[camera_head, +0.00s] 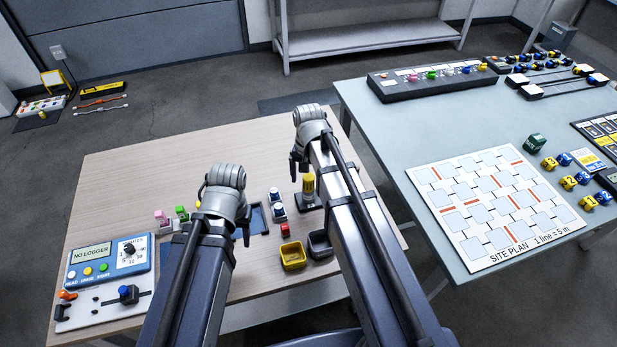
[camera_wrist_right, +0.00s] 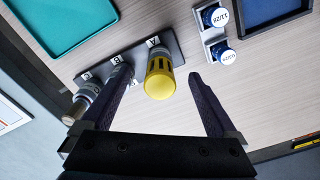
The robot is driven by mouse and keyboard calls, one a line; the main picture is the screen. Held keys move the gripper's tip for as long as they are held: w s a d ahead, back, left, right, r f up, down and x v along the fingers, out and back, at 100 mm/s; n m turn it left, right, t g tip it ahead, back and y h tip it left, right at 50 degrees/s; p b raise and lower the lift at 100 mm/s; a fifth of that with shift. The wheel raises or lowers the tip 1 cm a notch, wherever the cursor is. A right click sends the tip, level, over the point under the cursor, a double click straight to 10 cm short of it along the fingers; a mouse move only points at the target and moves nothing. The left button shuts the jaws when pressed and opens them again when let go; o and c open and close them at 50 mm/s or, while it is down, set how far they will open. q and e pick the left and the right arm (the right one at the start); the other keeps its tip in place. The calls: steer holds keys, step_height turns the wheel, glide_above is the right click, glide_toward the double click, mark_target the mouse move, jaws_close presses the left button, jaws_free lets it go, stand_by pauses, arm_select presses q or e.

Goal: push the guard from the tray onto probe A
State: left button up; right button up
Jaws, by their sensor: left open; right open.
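The yellow slotted guard (camera_wrist_right: 160,80) sits over the grey probe at the rack position whose label looks like A. The dark probe rack (camera_wrist_right: 140,58) also holds bare grey probes (camera_wrist_right: 88,98) to its left. The guard also shows upright in the head view (camera_head: 308,183). My right gripper (camera_wrist_right: 160,76) is open, with one finger on each side of the guard; the right finger is clearly apart from it. The teal tray (camera_wrist_right: 68,50) looks empty where it shows. My left gripper (camera_head: 228,215) is open and empty over the left part of the table.
A dark blue tray (camera_head: 258,219) and two blue-capped vials (camera_wrist_right: 222,57) stand near the rack. A yellow bin (camera_head: 293,255), a dark bin (camera_head: 320,245) and a red block (camera_head: 285,230) lie nearer. A logger panel (camera_head: 110,255) is at left. The table's far left is clear.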

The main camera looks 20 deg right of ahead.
steer(key=shift+r+p, duration=0.75)
stand_by(0.4)
step_height(320, 180, up, 6)
steer(key=p, duration=0.5)
steer(key=shift+f+p, duration=0.1)
steer(key=shift+p, duration=0.3)
steer(key=s+a+n+h, duration=0.1)
steer(key=s+a+n, duration=0.8)
steer(key=s, duration=0.5)
steer(key=shift+s+a+n, duration=0.15)
steer(key=shift+a+n, duration=0.15)
steer(key=shift+a, duration=0.45)
steer(key=shift+c, duration=0.4)
